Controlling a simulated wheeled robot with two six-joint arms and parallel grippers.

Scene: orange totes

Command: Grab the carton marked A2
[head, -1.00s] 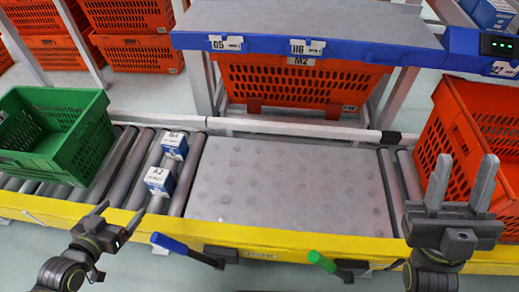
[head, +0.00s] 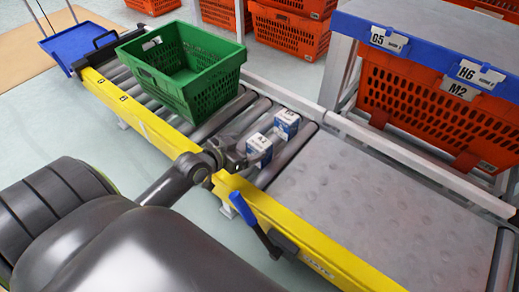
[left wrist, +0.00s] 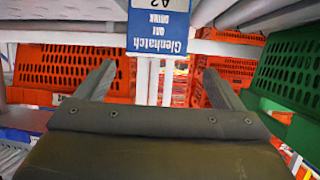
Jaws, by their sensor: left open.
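The carton marked A2 (head: 259,150) is a small blue and white box standing upright on the rollers. My left gripper (head: 240,157) is open and right beside it, on its near-left side; the head view does not show clearly whether they touch. In the left wrist view, a blue and white carton face (left wrist: 158,28) with upside-down lettering shows ahead, between the two spread fingers. A second similar carton (head: 287,123) stands just behind the A2 carton. My right gripper is out of view.
A green crate (head: 190,75) sits on the rollers to the left. A yellow rail (head: 140,115) with a blue lever (head: 243,208) edges the near side. A bare grey plate (head: 385,215) lies to the right. Orange totes (head: 430,105) stand behind.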

